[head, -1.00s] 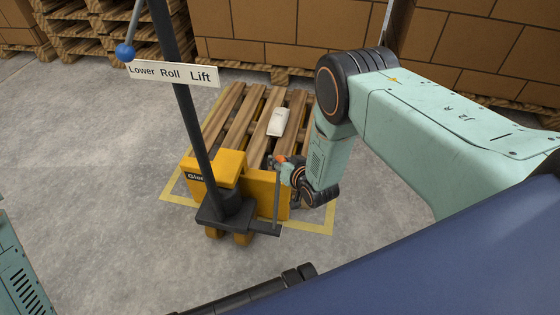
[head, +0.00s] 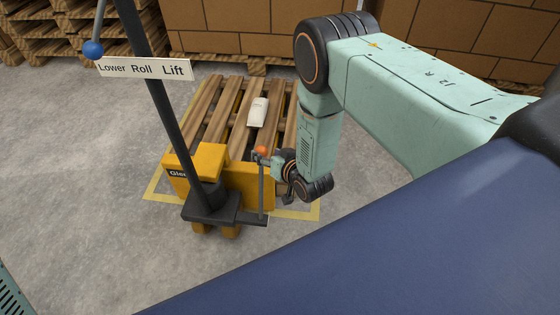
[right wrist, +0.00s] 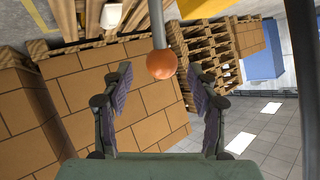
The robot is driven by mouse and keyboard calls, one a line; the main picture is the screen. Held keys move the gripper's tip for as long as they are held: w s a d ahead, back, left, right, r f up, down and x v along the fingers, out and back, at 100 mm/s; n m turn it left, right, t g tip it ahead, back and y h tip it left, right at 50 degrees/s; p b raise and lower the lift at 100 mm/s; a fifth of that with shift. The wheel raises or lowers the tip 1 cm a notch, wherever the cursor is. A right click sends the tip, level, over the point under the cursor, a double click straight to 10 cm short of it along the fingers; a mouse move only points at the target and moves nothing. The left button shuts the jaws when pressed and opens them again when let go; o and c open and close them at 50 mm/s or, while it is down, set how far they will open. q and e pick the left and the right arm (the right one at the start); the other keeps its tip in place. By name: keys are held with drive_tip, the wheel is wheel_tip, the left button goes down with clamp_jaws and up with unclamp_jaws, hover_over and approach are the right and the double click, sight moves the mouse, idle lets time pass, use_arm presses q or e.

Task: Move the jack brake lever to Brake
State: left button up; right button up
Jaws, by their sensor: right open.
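The jack brake lever is a thin grey upright rod with an orange ball (head: 262,151) on top. It stands at the right of the yellow pallet jack (head: 247,184). My right gripper (head: 273,159) is just right of the ball in the head view. In the right wrist view the orange ball (right wrist: 161,65) is between the two spread fingers of my right gripper (right wrist: 162,80), towards their tips. I see gaps on both sides, so the gripper is open and holds nothing. No marking for the brake position can be read. My left gripper is out of view.
The jack's black column rises at the left with a "Lower Roll Lift" sign (head: 144,68) and a blue knob (head: 93,49). A wooden pallet (head: 222,107) carrying a white object (head: 258,112) is behind the jack. Boxes stand at the back. Grey floor is clear at left.

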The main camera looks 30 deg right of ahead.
drive_tip(key=v, duration=0.7)
drive_tip(key=shift+s+r, duration=0.3)
drive_tip(key=shift+s, duration=0.05)
drive_tip(key=shift+d, duration=0.1)
drive_tip(key=s+f+n+g+p, duration=0.15)
drive_tip(key=s+g, duration=0.25)
drive_tip(key=s, duration=0.5)
drive_tip(key=s+f+g+p, duration=0.1)
drive_tip(key=s+f+g, duration=0.25)
drive_tip(key=s, duration=0.45)
drive_tip(key=s+a+r+g+h+p, duration=0.1)
drive_tip(key=s+r+g+p, duration=0.4)
drive_tip(key=s+r, duration=0.5)
drive_tip(key=s+n, duration=0.1)
drive_tip(key=s, duration=0.3)
